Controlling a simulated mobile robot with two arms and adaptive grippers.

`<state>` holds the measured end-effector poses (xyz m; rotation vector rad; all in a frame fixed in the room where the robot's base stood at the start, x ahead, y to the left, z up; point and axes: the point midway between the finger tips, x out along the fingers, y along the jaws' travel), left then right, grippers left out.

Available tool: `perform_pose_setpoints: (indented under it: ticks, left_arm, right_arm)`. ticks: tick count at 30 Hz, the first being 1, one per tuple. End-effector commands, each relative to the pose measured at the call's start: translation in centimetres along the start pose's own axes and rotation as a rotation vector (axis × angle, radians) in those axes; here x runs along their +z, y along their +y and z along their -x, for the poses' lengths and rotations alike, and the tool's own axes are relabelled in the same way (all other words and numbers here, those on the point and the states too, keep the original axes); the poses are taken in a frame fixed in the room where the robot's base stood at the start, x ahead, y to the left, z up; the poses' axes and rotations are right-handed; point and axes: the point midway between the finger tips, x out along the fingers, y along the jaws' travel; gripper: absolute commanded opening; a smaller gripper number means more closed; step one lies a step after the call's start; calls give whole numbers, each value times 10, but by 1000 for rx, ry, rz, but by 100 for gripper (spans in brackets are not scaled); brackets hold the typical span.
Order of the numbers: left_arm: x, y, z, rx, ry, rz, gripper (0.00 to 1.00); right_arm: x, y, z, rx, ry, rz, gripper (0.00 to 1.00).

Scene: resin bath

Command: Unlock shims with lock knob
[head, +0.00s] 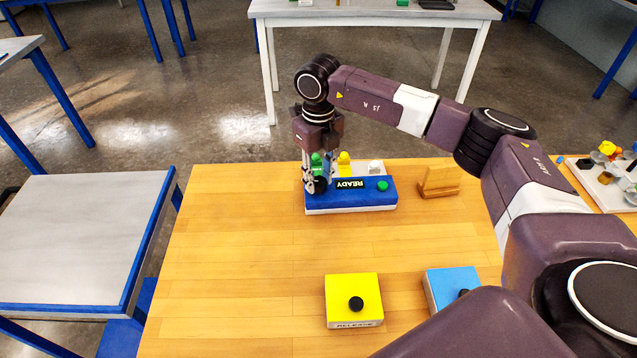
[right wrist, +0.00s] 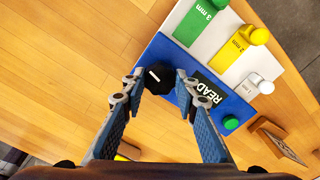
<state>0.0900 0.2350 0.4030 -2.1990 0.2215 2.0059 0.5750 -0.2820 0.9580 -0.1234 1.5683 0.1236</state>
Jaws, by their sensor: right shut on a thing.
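The blue-fronted shim block (head: 365,196) stands at the far side of the wooden table, with a READY label (head: 352,184) and a green lamp (head: 382,186). Three shims sit in it: green 3 mm (right wrist: 205,18), yellow 2 mm (right wrist: 241,52) and white 1 mm (right wrist: 258,86). The black lock knob (right wrist: 158,80) is on the block's left end. My right gripper (head: 318,184) reaches down from above and its fingers are shut on the knob, one on each side, in the right wrist view. My left gripper is not in view.
A wooden stand (head: 440,180) is just right of the block. Nearer me are a yellow RELEASE box (head: 343,287) with a black knob and a blue box (head: 445,281), partly behind my arm. A tray with small parts (head: 608,188) is at the right. The table's left side is clear.

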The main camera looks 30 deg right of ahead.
Motion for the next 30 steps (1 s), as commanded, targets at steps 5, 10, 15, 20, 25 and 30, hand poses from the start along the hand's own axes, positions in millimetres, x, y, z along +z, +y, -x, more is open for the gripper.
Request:
perform_pose_setpoints:
  ticks: [5,10,15,20,25,30]
  left_arm:
    - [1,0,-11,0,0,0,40]
    - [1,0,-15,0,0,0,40]
    - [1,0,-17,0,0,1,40]
    - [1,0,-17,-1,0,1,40]
    - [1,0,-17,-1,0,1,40]
    - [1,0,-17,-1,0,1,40]
  right_arm:
    - [1,0,-1,0,-4,108,3]
    - [1,0,0,0,-4,177,3]
    - [1,0,1,-1,-3,212,3]
    - [1,0,2,-1,-4,223,4]
    - [1,0,2,-1,-4,225,3]
    - [1,0,2,-1,-4,224,30]
